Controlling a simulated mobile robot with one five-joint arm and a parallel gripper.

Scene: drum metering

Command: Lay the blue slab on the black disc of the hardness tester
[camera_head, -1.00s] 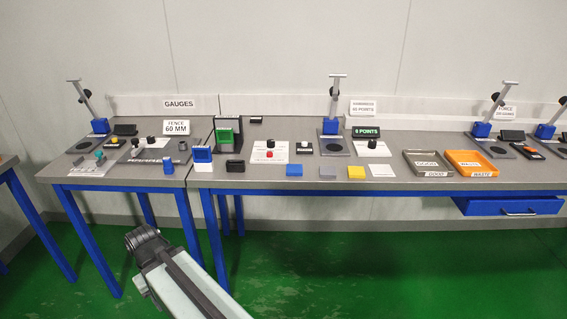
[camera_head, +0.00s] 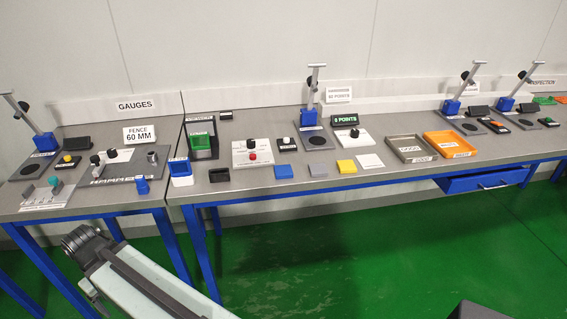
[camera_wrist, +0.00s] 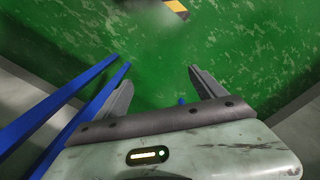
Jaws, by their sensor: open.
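The blue slab (camera_head: 284,172) lies flat near the front edge of the right-hand bench, left of a grey slab. The hardness tester (camera_head: 313,115) stands behind it, with a blue column foot and a tilted grey arm. Its black disc (camera_head: 312,141) lies bare on the grey base plate. My gripper (camera_wrist: 160,92) is open and empty in the wrist view, above the green floor. In the head view my arm is low in front of the benches, well away from the slab; the fingers cannot be made out there.
Grey (camera_head: 320,169), yellow (camera_head: 347,166) and white (camera_head: 370,161) pieces lie right of the blue slab. A black holder (camera_head: 219,174) is to its left. A grey tray (camera_head: 410,148) and an orange tray (camera_head: 449,144) stand further right. The green floor (camera_head: 330,250) before the bench is clear.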

